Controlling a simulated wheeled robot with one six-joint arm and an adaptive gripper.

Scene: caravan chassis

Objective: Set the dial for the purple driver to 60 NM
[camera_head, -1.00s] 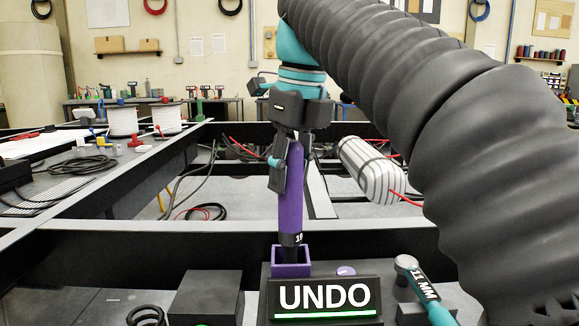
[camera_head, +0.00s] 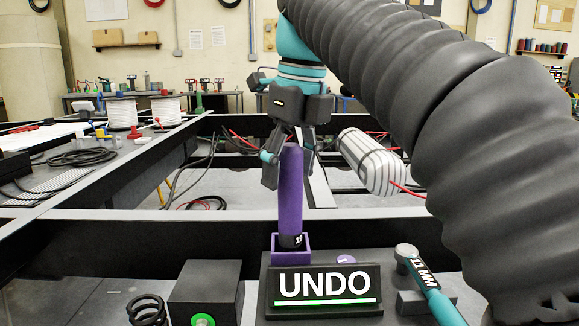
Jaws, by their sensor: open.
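The purple driver (camera_head: 291,195) stands upright in a purple square holder (camera_head: 291,248) on a dark block in front of the chassis beam. A small purple dial (camera_head: 346,259) sits right of the holder, partly hidden behind a black sign reading UNDO (camera_head: 324,287) with a green bar. My gripper (camera_head: 288,165) is open around or just behind the top of the driver, its fingers pointing down. I cannot tell whether the fingers touch the driver. The dial's markings are too small to read.
A teal tool marked 11 MM (camera_head: 428,283) leans right of the sign. A dark box (camera_head: 205,291) and a black coil (camera_head: 146,311) stand to the left. A striped cylinder (camera_head: 371,162) lies behind. Chassis beams (camera_head: 150,243) cross the scene.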

